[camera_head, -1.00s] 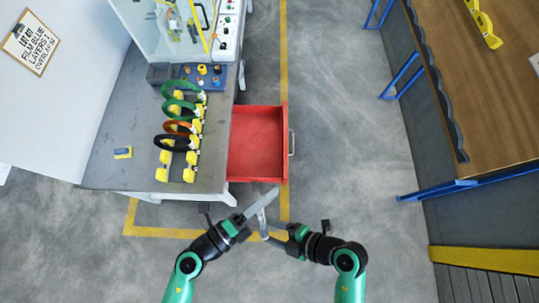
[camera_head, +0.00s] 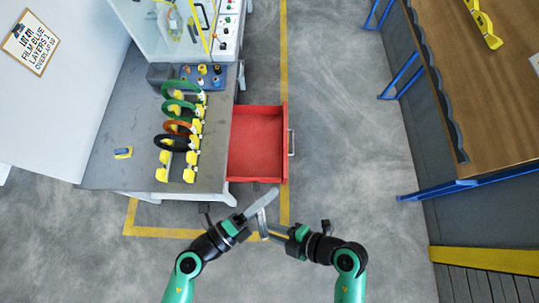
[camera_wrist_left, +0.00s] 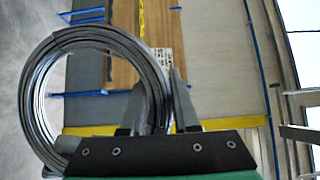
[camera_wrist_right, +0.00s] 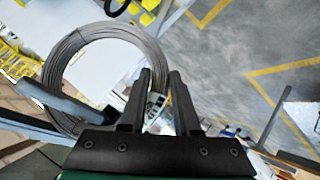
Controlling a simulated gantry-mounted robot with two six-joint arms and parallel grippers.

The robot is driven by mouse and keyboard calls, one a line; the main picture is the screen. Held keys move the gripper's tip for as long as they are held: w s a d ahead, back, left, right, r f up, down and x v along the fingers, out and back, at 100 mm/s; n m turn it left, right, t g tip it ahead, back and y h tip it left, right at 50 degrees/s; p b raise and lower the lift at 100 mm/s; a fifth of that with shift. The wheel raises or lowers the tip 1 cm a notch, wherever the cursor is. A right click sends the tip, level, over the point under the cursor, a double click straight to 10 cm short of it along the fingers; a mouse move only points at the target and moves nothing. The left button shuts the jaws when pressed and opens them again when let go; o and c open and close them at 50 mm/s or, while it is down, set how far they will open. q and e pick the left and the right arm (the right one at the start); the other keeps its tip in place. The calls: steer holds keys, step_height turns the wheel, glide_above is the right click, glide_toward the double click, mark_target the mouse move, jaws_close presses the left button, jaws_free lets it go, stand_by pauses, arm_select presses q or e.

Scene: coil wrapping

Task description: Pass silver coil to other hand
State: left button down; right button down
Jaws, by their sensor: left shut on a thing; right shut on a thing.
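The silver coil (camera_head: 263,224) is a ring of grey wire held in the air between my two grippers, seen nearly edge-on in the head view. My left gripper (camera_head: 262,202) is shut on its rim. In the left wrist view the coil (camera_wrist_left: 32,95) shows as a round ring, its right side passing at the fingers. My right gripper (camera_head: 268,231) is also shut on the coil, from the right. In the right wrist view the coil (camera_wrist_right: 55,68) reaches up and left from the fingers. The exact finger contact is partly hidden.
An open red drawer (camera_head: 257,145) juts from the grey workbench (camera_head: 110,165), just beyond the grippers. Several green, orange and black coils stand on a yellow rack (camera_head: 189,172) there. A wooden-topped table (camera_head: 495,115) stands at right. The floor between is clear.

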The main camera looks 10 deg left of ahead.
stand_by(0.5)
arm_select(q)
steer(key=c, duration=0.6)
jaws_free()
steer(key=shift+v, duration=6)
